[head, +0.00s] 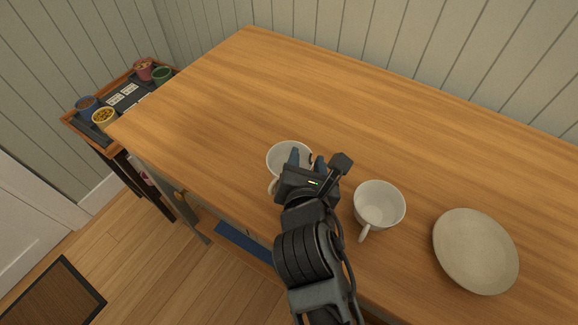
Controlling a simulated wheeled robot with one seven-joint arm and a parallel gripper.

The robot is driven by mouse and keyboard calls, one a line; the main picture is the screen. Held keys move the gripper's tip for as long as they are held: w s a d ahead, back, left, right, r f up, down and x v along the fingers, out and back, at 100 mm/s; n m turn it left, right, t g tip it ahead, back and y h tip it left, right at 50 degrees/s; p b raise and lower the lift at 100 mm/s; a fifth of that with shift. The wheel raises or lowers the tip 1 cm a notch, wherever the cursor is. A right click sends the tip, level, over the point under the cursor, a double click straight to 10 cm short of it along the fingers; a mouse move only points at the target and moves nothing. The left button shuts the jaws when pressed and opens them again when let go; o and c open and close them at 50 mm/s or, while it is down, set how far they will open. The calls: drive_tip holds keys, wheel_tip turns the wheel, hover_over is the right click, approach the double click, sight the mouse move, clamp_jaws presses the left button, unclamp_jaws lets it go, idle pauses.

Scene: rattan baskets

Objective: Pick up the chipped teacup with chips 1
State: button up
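A white teacup (280,152) stands upright on the wooden counter, partly hidden by my gripper (307,160). Its handle points down-left. A dark spot shows at its right rim, but I cannot tell whether it is a chip. My gripper's blue fingers are apart, one over the cup's inside and one by its right rim. I cannot tell whether they touch the cup. A second white teacup (380,204) stands upright to the right, its handle toward the front edge. No chips can be made out on it.
A pale round plate (475,251) lies at the right of the wooden counter (400,110). The counter's back and left are clear. A small side table (71,122) at the far left holds several coloured bowls and cards. A dark mat (52,298) lies on the floor.

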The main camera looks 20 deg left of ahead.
clamp_jaws()
idle(0.3)
